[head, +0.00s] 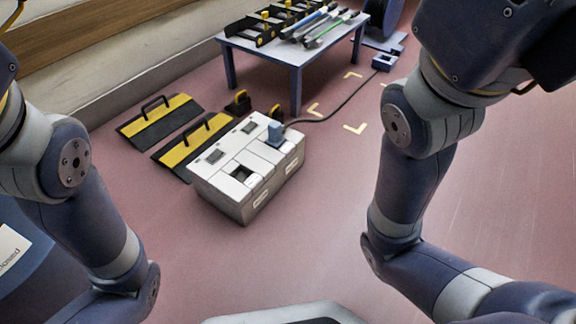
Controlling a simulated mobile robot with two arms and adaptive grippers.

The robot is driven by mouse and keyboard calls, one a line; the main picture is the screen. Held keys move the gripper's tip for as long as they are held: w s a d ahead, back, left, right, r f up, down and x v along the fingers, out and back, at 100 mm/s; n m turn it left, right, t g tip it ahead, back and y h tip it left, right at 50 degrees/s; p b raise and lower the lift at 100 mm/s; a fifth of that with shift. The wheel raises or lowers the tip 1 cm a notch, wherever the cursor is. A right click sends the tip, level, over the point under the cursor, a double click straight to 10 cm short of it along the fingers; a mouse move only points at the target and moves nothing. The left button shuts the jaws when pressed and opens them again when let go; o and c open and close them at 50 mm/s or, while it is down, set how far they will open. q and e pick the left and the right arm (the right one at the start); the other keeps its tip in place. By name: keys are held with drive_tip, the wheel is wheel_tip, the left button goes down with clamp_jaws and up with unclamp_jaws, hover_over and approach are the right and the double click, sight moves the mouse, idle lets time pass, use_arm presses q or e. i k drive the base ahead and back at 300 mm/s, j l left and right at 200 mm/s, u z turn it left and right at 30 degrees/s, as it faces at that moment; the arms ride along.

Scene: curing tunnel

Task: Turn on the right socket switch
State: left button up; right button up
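A white and grey socket box (222,201) sits on the pink floor near the middle of the head view. Its top has pale panels and dark square recesses. One dark recess (240,173) is near the front. A blue-grey plug (274,137) stands in the right part of the top. A small pale rocker-like part (287,147) is beside the plug; its on or off position is too small to tell. Both my arms reach in from the sides, but neither gripper is in view.
Two black and yellow ramps (158,122) with handles lie left of the box. A black cable (345,101) runs from the box toward a small blue unit (383,62). A low table (290,52) with tools stands behind. Pale corner marks (355,128) are on open floor.

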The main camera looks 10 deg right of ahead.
sight(251, 125)
drive_tip(key=i, duration=0.85)
